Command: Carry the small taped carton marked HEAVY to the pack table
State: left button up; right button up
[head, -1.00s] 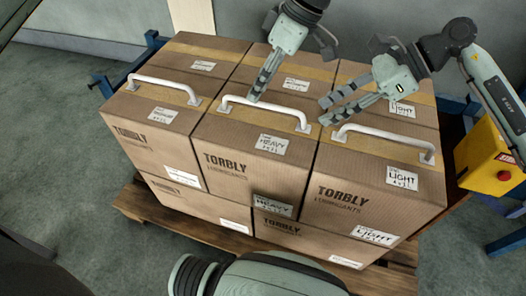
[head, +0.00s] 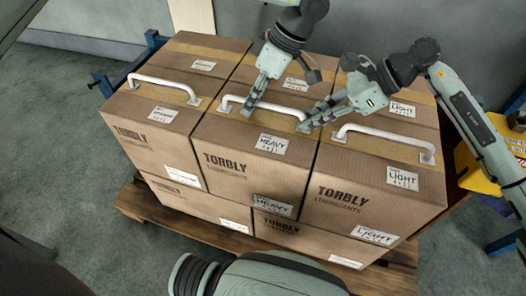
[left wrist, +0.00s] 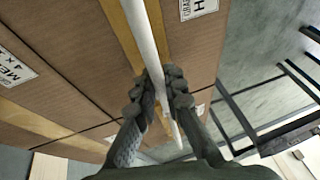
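The carton marked HEAVY (head: 240,150) is the middle front one on the top layer, with brown tape and a white handle (head: 285,113). Its side in the left wrist view (left wrist: 225,25) is partly cut off. My left gripper (head: 250,107) is at the left part of that handle. In the left wrist view its fingers (left wrist: 162,80) stand on either side of the white bar; whether they press on it is unclear. My right gripper (head: 306,126) has slightly parted fingers at the handle's right end; their contact is unclear. No pack table is seen.
A carton marked LIGHT (head: 375,185) stands close on the right, and another handled carton (head: 150,130) on the left. More cartons lie behind and below, on a wooden pallet (head: 150,215). A yellow box (head: 475,170) is at right, partly behind my right arm.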

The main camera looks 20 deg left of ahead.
pick_arm(q)
grip_shut()
pick_arm(e)
grip_shut()
